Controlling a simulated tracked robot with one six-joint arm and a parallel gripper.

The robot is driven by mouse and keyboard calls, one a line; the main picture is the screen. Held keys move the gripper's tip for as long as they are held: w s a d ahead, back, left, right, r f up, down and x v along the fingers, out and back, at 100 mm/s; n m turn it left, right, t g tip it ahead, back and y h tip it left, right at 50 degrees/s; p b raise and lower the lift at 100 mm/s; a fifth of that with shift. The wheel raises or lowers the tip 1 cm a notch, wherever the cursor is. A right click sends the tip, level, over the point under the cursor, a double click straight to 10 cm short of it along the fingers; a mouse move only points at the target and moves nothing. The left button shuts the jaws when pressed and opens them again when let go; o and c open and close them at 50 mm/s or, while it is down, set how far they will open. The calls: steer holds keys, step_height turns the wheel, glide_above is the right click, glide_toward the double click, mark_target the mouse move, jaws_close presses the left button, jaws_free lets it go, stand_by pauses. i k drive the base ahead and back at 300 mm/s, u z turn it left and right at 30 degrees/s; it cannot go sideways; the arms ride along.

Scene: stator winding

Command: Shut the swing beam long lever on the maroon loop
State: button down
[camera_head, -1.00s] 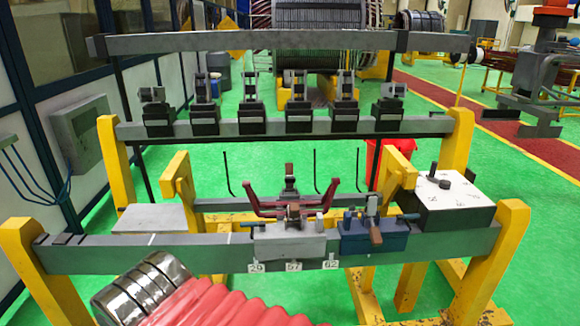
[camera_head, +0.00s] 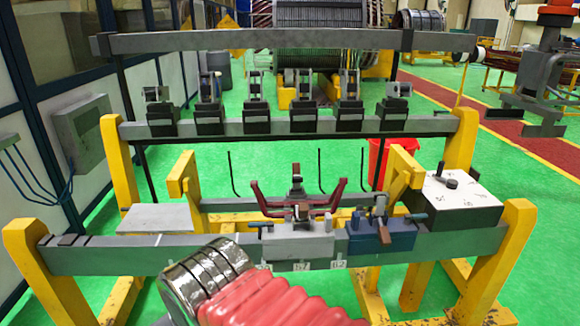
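The maroon loop (camera_head: 262,201) is a forked, upturned shape at the grey clamp block (camera_head: 297,242) on the front beam. A short upright part (camera_head: 297,180) stands at its middle. A long grey bar (camera_head: 250,41) spans the top of the frame, level and well above the loop. I cannot tell for certain which part is the long lever of the swing beam.
A blue clamp block (camera_head: 362,239) sits right of the grey one on the front beam (camera_head: 110,257). A rear beam (camera_head: 272,128) carries several black clamps. Yellow posts (camera_head: 492,262) stand at both ends. A white-topped box (camera_head: 455,191) is at right, a red bin (camera_head: 390,157) behind.

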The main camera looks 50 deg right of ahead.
mark_target(296, 179)
steer(key=u, duration=0.05)
steer(key=i, duration=1)
steer(key=z, duration=0.05)
